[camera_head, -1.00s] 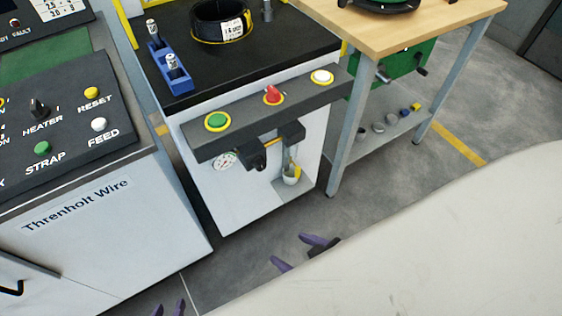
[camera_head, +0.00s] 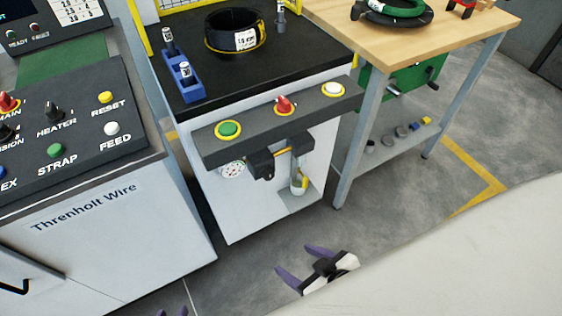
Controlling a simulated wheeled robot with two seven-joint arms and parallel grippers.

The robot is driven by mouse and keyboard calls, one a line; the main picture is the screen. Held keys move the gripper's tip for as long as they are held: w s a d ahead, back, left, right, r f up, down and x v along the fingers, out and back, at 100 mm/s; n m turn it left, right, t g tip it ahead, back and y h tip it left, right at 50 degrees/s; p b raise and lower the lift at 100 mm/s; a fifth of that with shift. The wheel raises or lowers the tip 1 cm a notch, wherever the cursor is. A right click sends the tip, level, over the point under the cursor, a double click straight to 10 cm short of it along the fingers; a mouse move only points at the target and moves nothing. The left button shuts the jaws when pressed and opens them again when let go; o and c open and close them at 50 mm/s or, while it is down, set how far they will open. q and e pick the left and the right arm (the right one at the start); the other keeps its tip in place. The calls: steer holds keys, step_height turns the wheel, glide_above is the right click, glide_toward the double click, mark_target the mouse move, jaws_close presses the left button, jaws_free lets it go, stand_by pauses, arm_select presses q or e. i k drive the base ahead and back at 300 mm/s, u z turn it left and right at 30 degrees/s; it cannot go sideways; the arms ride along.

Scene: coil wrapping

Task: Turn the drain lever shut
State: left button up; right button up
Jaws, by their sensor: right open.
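A black air unit (camera_head: 264,163) hangs under the dark button panel on the white cabinet front. It has a round gauge (camera_head: 232,170) at its left and a pale bowl with a yellow part (camera_head: 299,183) at its right. A yellow bar (camera_head: 279,151) shows between the black blocks. I cannot tell which small part is the drain lever. My right gripper (camera_head: 292,258), with purple fingers, is open and empty, below the unit and apart from it.
The panel carries a green button (camera_head: 228,130), a red knob (camera_head: 285,104) and a white button (camera_head: 334,89). A wooden table (camera_head: 400,35) with grey legs stands right. The Threnholt Wire console (camera_head: 85,215) stands left. Grey floor lies in front of the cabinet.

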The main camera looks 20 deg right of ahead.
mark_target(306, 179)
steer(key=u, duration=0.05)
steer(key=k, duration=0.4)
steer(key=z, duration=0.9)
steer(key=i, duration=0.45)
steer(key=z, duration=0.95)
steer(key=k, duration=0.3)
steer(key=u, duration=1.25)
steer(key=i, duration=0.5)
steer(key=u, duration=0.05)
